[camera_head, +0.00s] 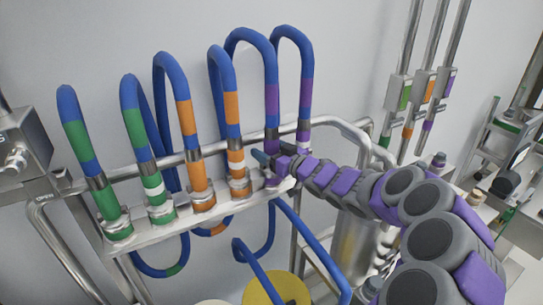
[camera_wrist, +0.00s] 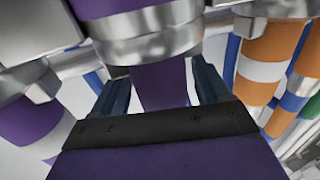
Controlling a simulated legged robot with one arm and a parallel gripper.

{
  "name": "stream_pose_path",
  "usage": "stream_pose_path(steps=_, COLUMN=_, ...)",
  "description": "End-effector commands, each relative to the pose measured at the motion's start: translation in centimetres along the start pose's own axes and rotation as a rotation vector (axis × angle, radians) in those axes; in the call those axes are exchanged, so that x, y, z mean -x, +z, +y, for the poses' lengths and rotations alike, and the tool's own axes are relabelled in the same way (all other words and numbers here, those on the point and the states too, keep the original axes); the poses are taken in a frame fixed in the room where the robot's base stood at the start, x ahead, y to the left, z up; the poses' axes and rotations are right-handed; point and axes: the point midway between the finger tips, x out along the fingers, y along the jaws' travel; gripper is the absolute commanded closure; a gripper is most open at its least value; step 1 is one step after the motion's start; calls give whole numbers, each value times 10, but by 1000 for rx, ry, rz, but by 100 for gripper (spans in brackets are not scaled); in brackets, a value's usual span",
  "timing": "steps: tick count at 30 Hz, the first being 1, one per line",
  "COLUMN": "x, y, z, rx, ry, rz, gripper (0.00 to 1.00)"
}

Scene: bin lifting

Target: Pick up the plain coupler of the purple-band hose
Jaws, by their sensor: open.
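The plain purple-band hose (camera_head: 272,98) arches up at the back. Its lower end comes down at my gripper (camera_head: 271,161). In the head view my gripper hides most of its plain coupler. In the wrist view the plain purple coupler (camera_wrist: 162,82) stands between my two open fingers, below a shiny metal collar (camera_wrist: 150,40). One finger is on each side of it, and I cannot tell whether either touches. A second purple coupler (camera_wrist: 38,128) with a white ring stands to the left in the wrist view. Its hose (camera_head: 306,92) is to the right in the head view.
Orange-band hoses (camera_head: 232,107) and green-band hoses (camera_head: 76,133) stand along the metal rack (camera_head: 160,232) to the left. A white-ringed orange coupler (camera_wrist: 262,68) is close on the right in the wrist view. A bent metal rail (camera_head: 345,130) runs behind my arm.

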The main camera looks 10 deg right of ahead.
Motion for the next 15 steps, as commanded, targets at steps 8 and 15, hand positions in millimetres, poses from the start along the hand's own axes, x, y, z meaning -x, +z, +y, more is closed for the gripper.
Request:
stream_pose_path(steps=8, x=-6, y=-1, z=0, rx=0, ry=1, rz=1, gripper=24)
stream_pose_path(steps=15, x=-6, y=-1, z=0, rx=0, ry=0, rz=1, gripper=37)
